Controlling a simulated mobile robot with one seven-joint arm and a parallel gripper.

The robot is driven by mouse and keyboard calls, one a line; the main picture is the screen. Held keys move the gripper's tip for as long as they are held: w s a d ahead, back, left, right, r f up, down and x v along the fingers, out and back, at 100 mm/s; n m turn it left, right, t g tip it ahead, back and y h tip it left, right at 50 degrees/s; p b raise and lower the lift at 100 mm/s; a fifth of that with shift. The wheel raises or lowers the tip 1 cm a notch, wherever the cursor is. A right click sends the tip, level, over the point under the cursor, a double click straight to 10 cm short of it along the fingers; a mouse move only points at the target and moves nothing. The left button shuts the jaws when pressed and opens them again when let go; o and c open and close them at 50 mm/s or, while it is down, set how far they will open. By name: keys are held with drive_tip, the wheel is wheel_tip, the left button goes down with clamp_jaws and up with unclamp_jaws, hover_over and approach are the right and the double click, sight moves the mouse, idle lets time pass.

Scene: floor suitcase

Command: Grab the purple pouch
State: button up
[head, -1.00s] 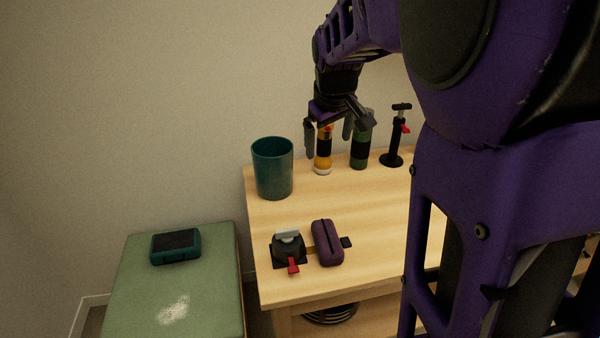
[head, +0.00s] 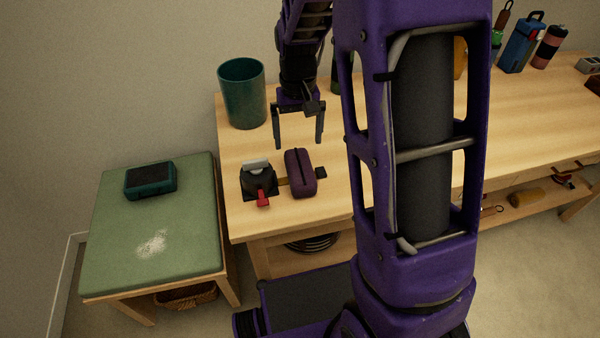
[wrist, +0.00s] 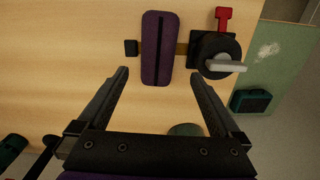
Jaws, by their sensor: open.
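The purple pouch (head: 300,172) lies on the wooden table near its left front corner, a long rounded shape with a dark stripe along its top. In the wrist view the pouch (wrist: 157,48) is upright in the picture, ahead of and between the lines of my two fingers. My gripper (head: 298,143) is open and empty, above the table and just behind the pouch. In the wrist view my gripper (wrist: 158,74) shows both fingers spread wide, with the pouch's near end about level with the fingertips. I see no contact.
A black device with a red lever (head: 258,180) stands close left of the pouch. A small dark block (head: 321,172) is close on its right. A teal cup (head: 243,93) stands behind left. A green-topped bench (head: 185,240) holds a teal case (head: 150,179).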

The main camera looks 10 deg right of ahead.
sight(300, 165)
wheel_tip(300, 165, down, 5)
drive_tip(key=shift+r+b, duration=0.1)
drive_tip(key=shift+b, duration=0.2)
wheel_tip(300, 165, down, 5)
drive_tip(key=shift+s+d+f+b, duration=0.15)
drive_tip(key=shift+b, duration=0.5)
drive_tip(key=c, duration=1.3)
